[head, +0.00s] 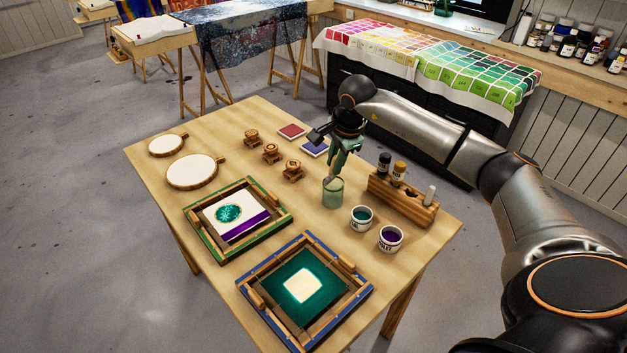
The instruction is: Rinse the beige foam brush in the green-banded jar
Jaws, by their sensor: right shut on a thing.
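My right gripper (338,166) is above the jar, pointing down. It is shut on a slim thing, apparently the beige foam brush (329,182), whose pale lower end shows at the jar's mouth. The jar (333,196) is greenish and stands near the middle of the table, left of the wooden rack. How deep the brush reaches, and whether it touches the jar wall or any liquid, I cannot tell. My left gripper is not in view.
The wooden rack (409,207) holds a dark, an ochre and a white item. Teal (361,225) and violet (390,245) cups stand in front of it. Green (257,250) and blue (334,335) frames lie nearer. Wooden stamps (271,157) and round hoops (192,186) lie left.

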